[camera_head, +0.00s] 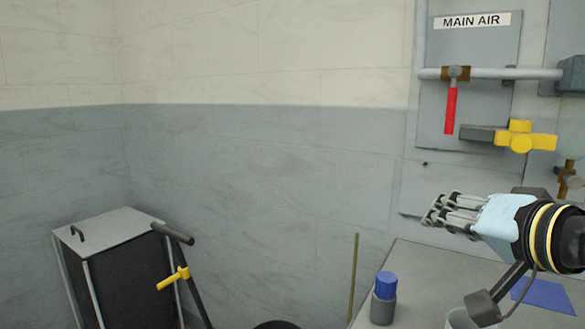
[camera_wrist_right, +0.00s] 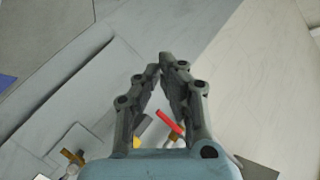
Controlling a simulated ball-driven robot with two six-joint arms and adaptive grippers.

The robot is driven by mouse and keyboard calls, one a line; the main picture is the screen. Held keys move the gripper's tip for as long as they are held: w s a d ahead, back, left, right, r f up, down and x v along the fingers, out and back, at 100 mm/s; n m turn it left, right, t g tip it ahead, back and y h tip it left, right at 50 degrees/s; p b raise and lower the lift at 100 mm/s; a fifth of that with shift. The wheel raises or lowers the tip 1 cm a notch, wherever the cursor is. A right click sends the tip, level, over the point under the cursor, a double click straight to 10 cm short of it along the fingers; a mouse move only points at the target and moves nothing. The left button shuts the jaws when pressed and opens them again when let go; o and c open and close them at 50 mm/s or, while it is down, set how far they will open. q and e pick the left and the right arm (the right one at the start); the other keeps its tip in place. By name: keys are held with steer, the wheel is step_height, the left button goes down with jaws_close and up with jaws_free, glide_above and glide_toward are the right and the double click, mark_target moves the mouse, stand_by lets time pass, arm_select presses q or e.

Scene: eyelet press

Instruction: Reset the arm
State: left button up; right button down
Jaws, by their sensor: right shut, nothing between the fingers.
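My right gripper (camera_head: 432,217) is at the right of the head view, pointing left, in front of the wall and above the grey bench. Its fingers are shut with nothing between them. In the right wrist view the fingertips (camera_wrist_right: 163,66) come together at the middle. The red valve lever (camera_head: 451,110) hangs straight down from the pipe below the MAIN AIR sign (camera_head: 475,21); the gripper is below it and apart from it. The red lever also shows small in the wrist view (camera_wrist_right: 168,121), behind the fingers. My left gripper is not in view.
A yellow knob (camera_head: 519,136) with a grey bar sits right of the lever. On the bench (camera_head: 415,268) stand a blue-topped grey cylinder (camera_head: 384,298) and a blue flat piece (camera_head: 543,294). A dark cabinet (camera_head: 109,226) and yellow-clamped bar (camera_head: 172,279) stand lower left. The middle wall is clear.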

steer(key=s+d+f+n+g+h, duration=0.1)
steer(key=s+f+g, duration=0.1)
steer(key=s+f, duration=0.2)
steer(key=s+d+f+n+g, duration=0.1)
steer(key=s+f, duration=0.3)
steer(key=f, duration=0.1)
steer(key=s+f+n+g+h, duration=0.1)
steer(key=s+f+g, duration=0.1)
steer(key=s+f, duration=0.2)
steer(key=shift+s+d+f+n+g+h, duration=0.3)
steer(key=shift+s+d+f+n, duration=0.1)
steer(key=shift+s, duration=0.1)
steer(key=s+d+f+n+g+h, duration=0.1)
steer(key=s+d+f+n+g, duration=0.15)
steer(key=s, duration=0.45)
steer(key=s+d+f+n+g+h, duration=0.1)
steer(key=s+f+g, duration=0.25)
steer(key=s, duration=0.45)
step_height(320, 180, down, 30)
steer(key=s+d+b, duration=0.2)
steer(key=b, duration=0.1)
steer(key=s+d+f+m+g+b, duration=0.1)
steer(key=s+f+b, duration=0.1)
steer(key=s+f, duration=1.5)
steer(key=shift+s+d+f+g, duration=0.2)
steer(key=shift+f+g, duration=0.05)
steer(key=shift+g, duration=0.05)
